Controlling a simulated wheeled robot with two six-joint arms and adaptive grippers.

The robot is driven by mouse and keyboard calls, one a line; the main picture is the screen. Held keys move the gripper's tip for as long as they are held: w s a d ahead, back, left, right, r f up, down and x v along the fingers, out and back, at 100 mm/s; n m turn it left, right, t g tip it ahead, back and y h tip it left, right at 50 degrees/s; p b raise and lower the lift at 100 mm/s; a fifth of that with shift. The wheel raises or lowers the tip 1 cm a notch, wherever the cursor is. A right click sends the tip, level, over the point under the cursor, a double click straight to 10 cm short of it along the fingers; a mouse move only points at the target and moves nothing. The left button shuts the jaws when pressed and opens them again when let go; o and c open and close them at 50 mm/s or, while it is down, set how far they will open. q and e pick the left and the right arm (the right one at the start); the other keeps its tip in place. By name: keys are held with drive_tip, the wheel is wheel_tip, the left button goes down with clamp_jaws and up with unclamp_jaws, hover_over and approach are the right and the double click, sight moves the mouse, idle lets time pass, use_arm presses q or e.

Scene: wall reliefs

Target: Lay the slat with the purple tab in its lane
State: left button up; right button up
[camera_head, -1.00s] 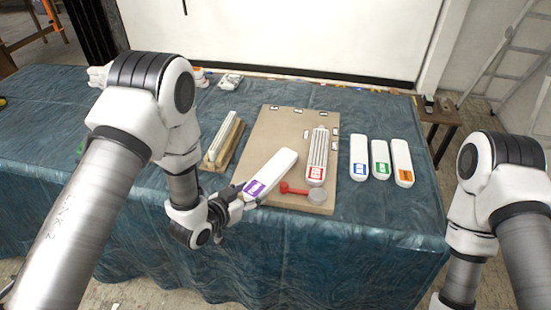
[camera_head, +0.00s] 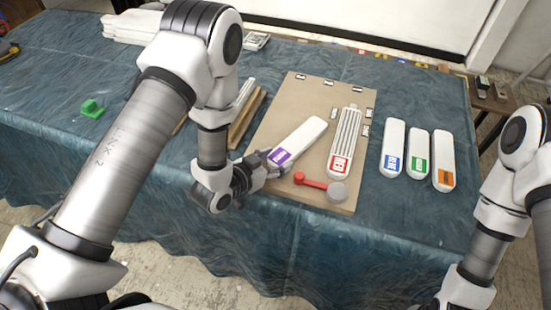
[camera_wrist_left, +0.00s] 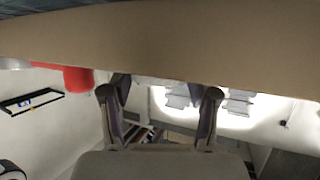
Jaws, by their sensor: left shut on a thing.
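The white slat with the purple tab (camera_head: 308,134) lies diagonally over the left part of the brown board (camera_head: 293,97), its tab end toward me. My left gripper (camera_head: 270,166) is shut on it near the purple tab. Whether the slat touches the board I cannot tell. In the left wrist view, the left gripper's fingers (camera_wrist_left: 160,105) show below the brown board's edge (camera_wrist_left: 160,35); the slat is hard to make out there. The ridged slat with the red tab (camera_head: 346,138) lies on the board's right side. My right gripper is outside the view.
A red-handled tool with a grey round head (camera_head: 312,182) lies at the board's near edge. Slats with blue (camera_head: 393,145), green (camera_head: 418,150) and orange (camera_head: 443,155) tabs lie right of the board. A wooden rack (camera_head: 245,120) stands left. White tags line the board's far and right edges.

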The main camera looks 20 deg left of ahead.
use_arm(q)
drive_tip(key=shift+s+f, duration=0.1)
drive_tip(key=o, duration=1.2)
drive_tip(key=shift+o, duration=0.3)
